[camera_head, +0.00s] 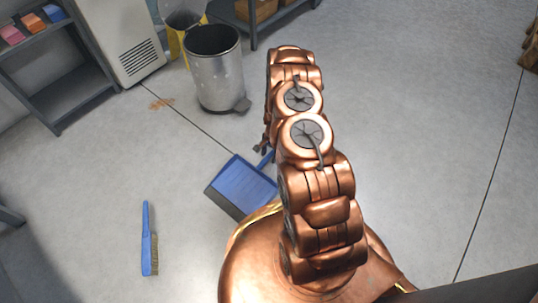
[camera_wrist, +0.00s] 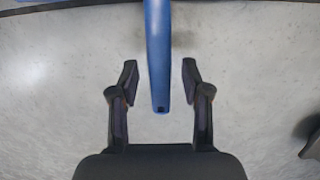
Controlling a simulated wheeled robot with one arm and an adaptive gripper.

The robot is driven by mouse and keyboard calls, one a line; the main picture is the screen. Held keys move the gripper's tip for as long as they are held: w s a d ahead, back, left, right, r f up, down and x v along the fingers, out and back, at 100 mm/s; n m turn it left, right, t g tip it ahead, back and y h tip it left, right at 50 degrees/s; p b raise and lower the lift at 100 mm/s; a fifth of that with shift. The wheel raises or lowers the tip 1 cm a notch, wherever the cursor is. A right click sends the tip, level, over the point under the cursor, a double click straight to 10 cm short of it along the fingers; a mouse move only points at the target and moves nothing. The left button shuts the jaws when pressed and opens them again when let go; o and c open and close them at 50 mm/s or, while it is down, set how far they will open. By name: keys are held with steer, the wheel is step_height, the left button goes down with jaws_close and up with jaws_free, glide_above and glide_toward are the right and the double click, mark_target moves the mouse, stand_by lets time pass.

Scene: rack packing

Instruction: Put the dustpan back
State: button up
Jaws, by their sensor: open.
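The blue dustpan (camera_head: 244,186) lies on the grey floor, partly hidden behind my copper arm. Its handle (camera_head: 266,158) points up and right towards my gripper. In the wrist view the blue handle (camera_wrist: 158,55) comes down from the top edge, and its end lies between my two dark fingers. My gripper (camera_wrist: 160,75) is open, with a visible gap on each side of the handle. In the head view only a small dark part of my gripper (camera_head: 264,146) shows beside the arm, close to the handle.
A blue hand brush (camera_head: 147,240) lies on the floor at lower left. A metal pedal bin (camera_head: 215,75) stands beyond the dustpan, with a yellow bucket (camera_head: 174,45) behind it. A shelf (camera_head: 85,95) stands at upper left. The floor on the right is clear.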

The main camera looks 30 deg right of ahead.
steer(key=shift+r, duration=0.1)
step_height(320, 180, up, 12)
steer(key=d+p, duration=0.2)
steer(key=p, duration=0.2)
steer(key=s+a+r+n, duration=0.2)
steer(key=a+r, duration=0.3)
steer(key=r, duration=0.4)
steer(key=s+a+r+n+g, duration=0.1)
steer(key=s+a+r+n, duration=0.2)
steer(key=r, duration=0.5)
steer(key=s+a+r+n, duration=0.1)
steer(key=a+r+n, duration=0.1)
steer(key=a+r, duration=0.55)
steer(key=s+a+r+n, duration=0.1)
steer(key=s+r+n, duration=0.1)
steer(key=s+r, duration=0.3)
steer(key=s+a+r+n+g+h, duration=0.1)
steer(key=s+r, duration=0.5)
steer(key=s, duration=0.7)
steer(key=s+a+r+n+g, duration=0.1)
steer(key=s+r+n, duration=0.3)
steer(key=s, duration=0.5)
steer(key=shift+s+a+r+n+h, duration=0.2)
steer(key=shift+a+r+n+h, duration=0.1)
steer(key=shift+a+r, duration=0.55)
